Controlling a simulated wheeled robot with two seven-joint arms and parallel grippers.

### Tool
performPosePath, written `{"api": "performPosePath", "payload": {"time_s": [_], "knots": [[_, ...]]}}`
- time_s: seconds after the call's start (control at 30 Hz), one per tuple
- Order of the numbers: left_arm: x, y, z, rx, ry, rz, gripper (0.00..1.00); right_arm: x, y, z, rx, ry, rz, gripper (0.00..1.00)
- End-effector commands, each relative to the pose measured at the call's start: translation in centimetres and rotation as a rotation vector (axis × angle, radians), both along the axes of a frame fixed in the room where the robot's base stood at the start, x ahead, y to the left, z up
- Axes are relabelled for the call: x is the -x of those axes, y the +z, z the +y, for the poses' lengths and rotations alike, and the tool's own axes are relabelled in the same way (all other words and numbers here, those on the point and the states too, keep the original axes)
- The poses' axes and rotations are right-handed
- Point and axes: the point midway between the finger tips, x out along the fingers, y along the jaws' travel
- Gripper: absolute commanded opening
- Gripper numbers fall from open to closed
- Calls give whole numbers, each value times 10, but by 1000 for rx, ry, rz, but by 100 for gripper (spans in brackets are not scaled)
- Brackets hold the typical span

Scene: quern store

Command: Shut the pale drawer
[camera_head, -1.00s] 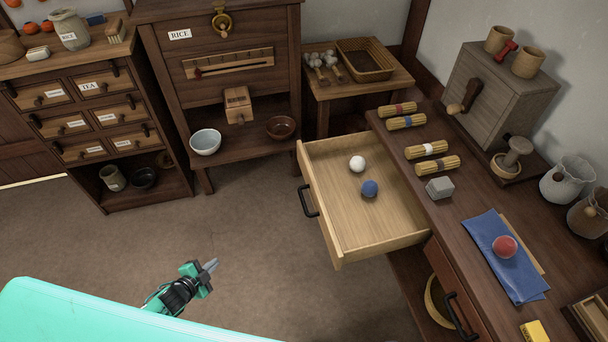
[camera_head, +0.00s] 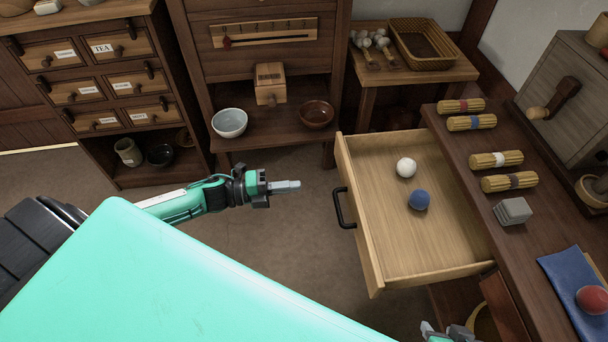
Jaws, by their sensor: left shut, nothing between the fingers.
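The pale drawer (camera_head: 361,236) is pulled out of the dark wooden counter (camera_head: 540,250). It has a black bar handle (camera_head: 344,208) on its front, which faces left. A white ball (camera_head: 406,167) and a blue ball (camera_head: 419,200) lie inside it. My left gripper (camera_head: 297,185) is shut and empty, pointing right. It is left of the handle in the picture, with a gap between. My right gripper (camera_head: 450,334) only just shows at the bottom edge, below the drawer; its fingers are mostly cut off.
Bundles of sticks (camera_head: 497,159), a grey block (camera_head: 513,211) and a blue cloth (camera_head: 575,290) with a red ball (camera_head: 592,299) lie on the counter. A cabinet shelf with a pale bowl (camera_head: 229,123) stands behind. Brown floor (camera_head: 290,240) is clear left of the drawer.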

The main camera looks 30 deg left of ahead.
Motion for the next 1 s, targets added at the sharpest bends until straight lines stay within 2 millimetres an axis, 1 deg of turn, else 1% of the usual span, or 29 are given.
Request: {"api": "performPosePath", "payload": {"time_s": [0.4, 0.6, 0.7, 0.8, 1.0], "knots": [[-44, 1, -64, 4, 1, -1, 0, -3, -1, 4, -10, 4, -22, 40], [-61, 1, -88, 2, 3, 0, 0, -4, -1, 5, -14, 6, -29, 40], [-66, 0, -96, 2, 2, 1, 0, -4, -1, 6, -16, 7, -32, 40], [-69, 0, -100, 2, 3, 1, 0, -5, -1, 6, -17, 7, -36, 40], [-70, 0, -102, 0, 3, 2, 0, -5, -1, 7, -18, 7, -38, 40]]}}
